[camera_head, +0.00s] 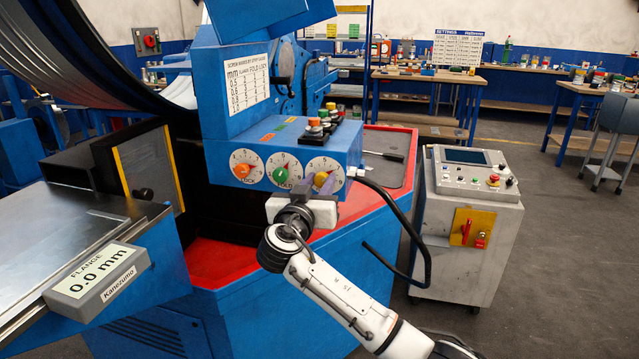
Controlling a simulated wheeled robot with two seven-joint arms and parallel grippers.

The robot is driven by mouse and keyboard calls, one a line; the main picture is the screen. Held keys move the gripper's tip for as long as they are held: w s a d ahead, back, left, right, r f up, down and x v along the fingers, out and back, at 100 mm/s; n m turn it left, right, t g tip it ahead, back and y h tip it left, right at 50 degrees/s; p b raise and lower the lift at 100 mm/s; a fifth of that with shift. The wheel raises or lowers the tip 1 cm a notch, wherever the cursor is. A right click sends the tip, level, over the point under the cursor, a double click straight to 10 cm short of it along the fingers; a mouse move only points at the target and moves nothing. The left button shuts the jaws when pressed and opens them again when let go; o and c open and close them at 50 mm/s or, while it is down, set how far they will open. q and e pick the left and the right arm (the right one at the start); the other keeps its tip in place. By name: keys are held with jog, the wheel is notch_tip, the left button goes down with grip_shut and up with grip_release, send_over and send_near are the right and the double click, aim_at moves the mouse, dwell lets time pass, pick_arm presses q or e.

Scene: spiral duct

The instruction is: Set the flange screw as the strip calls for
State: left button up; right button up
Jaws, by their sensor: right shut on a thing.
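A blue control box (345,139) carries three white dials in a row. The left dial has an orange knob (241,171) and is labelled LOCK. The middle dial has a green knob (280,175) and reads FOLD. The right dial (338,165) has a yellow knob (320,179); its lower part and label are hidden by my right gripper (321,184), which is shut on this knob. A readout box (98,282) at the lower left shows FLANGE 0.0 mm. A white chart (247,88) above the dials lists screw marks by strip gauge. My left gripper is out of view.
Coloured push buttons (323,122) sit on top of the control box. A black cable loops down to the right of the dials. A grey console (466,225) stands at the right. A metal table (70,240) is at the left. Open floor lies at the lower right.

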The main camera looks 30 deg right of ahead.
jog(key=n, duration=0.4)
jog(key=shift+p, duration=0.3)
jog(key=n+p, duration=0.2)
jog(key=n, duration=0.3)
jog(key=shift+w+f+n, duration=0.1)
jog(key=shift+f+n, duration=0.05)
jog(key=shift+n, duration=0.15)
jog(key=shift+a, duration=0.1)
jog(key=o, duration=1)
jog(key=b+v, duration=0.2)
jog(key=v, duration=0.8)
jog(key=shift+a, duration=0.1)
